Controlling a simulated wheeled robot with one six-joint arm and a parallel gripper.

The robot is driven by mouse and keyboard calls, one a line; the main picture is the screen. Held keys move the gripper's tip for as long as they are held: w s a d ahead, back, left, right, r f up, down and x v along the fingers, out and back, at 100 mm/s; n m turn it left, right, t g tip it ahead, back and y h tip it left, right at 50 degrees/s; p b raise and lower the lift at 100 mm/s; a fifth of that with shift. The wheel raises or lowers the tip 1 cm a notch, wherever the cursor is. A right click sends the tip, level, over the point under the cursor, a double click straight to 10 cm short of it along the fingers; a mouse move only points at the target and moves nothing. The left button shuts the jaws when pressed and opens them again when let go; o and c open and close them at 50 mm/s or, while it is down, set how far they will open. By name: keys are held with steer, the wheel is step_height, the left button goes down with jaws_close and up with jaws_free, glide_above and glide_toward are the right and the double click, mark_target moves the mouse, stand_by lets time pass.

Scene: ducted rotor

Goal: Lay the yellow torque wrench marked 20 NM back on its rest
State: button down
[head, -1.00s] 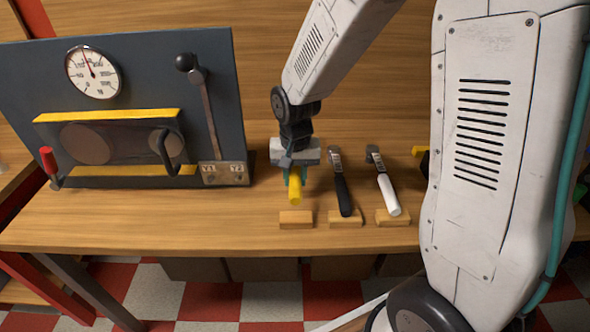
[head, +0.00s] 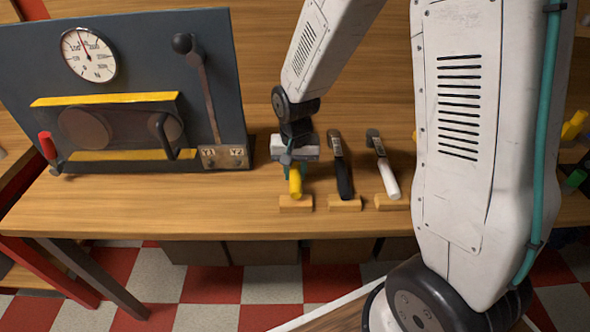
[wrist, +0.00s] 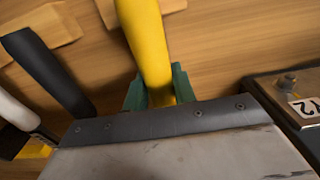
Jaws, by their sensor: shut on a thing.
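The yellow torque wrench (head: 295,184) is in my gripper (head: 292,171), just above the leftmost wooden rest (head: 296,204) in the head view. Its yellow handle end overlaps the rest in the picture; I cannot tell if it touches. In the wrist view the yellow handle (wrist: 148,45) runs between the green fingers (wrist: 157,92), with a wooden rest (wrist: 112,12) behind its far end. My gripper is shut on the handle. The wrench's head and its 20 NM marking are hidden.
A black-handled wrench (head: 343,178) and a white-handled wrench (head: 387,178) lie on rests to the right, close by. A dark panel (head: 215,60) with a gauge (head: 89,54) and lever (head: 203,95) stands at left. The bench front left is clear.

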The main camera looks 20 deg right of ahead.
steer(key=shift+f, duration=0.3)
steer(key=c, duration=1.1)
jaws_free()
steer(key=shift+o, duration=0.2)
step_height(320, 180, up, 8)
steer(key=shift+s+f, duration=0.1)
steer(key=shift+s+n, duration=0.3)
steer(key=s+d+r+n, duration=0.1)
steer(key=s+r+n, duration=0.1)
steer(key=s+r, duration=0.6)
steer(key=s+d+r+n+t, duration=0.1)
steer(key=s+r, duration=0.6)
steer(key=s, duration=0.8)
steer(key=shift+d+r+n, duration=0.35)
steer(key=shift+d+n, duration=0.15)
steer(key=shift+d, duration=0.2)
